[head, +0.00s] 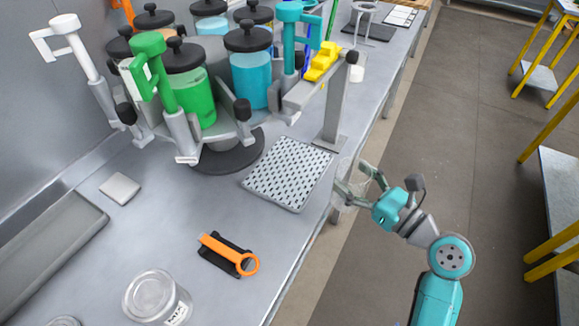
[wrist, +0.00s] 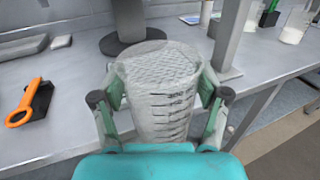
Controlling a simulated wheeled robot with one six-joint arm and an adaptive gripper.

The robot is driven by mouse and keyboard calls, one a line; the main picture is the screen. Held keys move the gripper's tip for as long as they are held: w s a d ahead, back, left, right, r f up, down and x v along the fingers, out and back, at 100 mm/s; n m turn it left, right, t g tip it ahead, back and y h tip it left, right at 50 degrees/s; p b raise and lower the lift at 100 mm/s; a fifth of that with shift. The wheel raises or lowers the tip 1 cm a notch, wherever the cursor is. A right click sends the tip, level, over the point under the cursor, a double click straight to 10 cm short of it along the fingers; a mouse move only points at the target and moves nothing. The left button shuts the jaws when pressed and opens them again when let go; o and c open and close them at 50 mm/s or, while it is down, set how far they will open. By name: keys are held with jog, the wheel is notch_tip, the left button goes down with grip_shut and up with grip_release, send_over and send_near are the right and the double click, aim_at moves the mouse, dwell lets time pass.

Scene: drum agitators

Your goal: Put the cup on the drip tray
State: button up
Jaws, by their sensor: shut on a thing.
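The cup (wrist: 160,95) is clear with dark measuring marks and shows large in the wrist view. My gripper (wrist: 160,105) is shut on it, with one finger on each side. In the head view, my gripper (head: 358,187) holds the faint, see-through cup (head: 349,190) beside the bench's right edge. The drip tray (head: 288,173) is a pale perforated rectangle flat on the bench, just left of the cup. In the wrist view, the tray is mostly hidden behind the cup. No cup stands on the tray.
A carousel of lidded drums, green (head: 192,95) and blue (head: 250,75), stands behind the tray. A grey post (head: 338,100) rises at the tray's back right. An orange tool (head: 228,252) and a clear jar (head: 153,295) sit nearer on the bench.

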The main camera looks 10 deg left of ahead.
jog(key=shift+s+a+r, duration=0.4)
jog(key=shift+s+r, duration=0.05)
jog(key=shift+r, duration=0.15)
jog(key=shift+a+r+n+g+y, duration=0.15)
jog(key=shift+a+n+g+y, duration=0.15)
jog(key=shift+g, duration=0.1)
jog(key=shift+f+x, duration=0.55)
jog(key=shift+x, duration=2.3)
jog(key=shift+f+x, duration=0.6)
jog(key=shift+x, duration=2.3)
jog(key=shift+f+x, duration=0.55)
jog(key=shift+x, duration=2.3)
jog(key=shift+w+f, duration=0.1)
jog(key=shift+f, duration=0.05)
jog(key=o, duration=1)
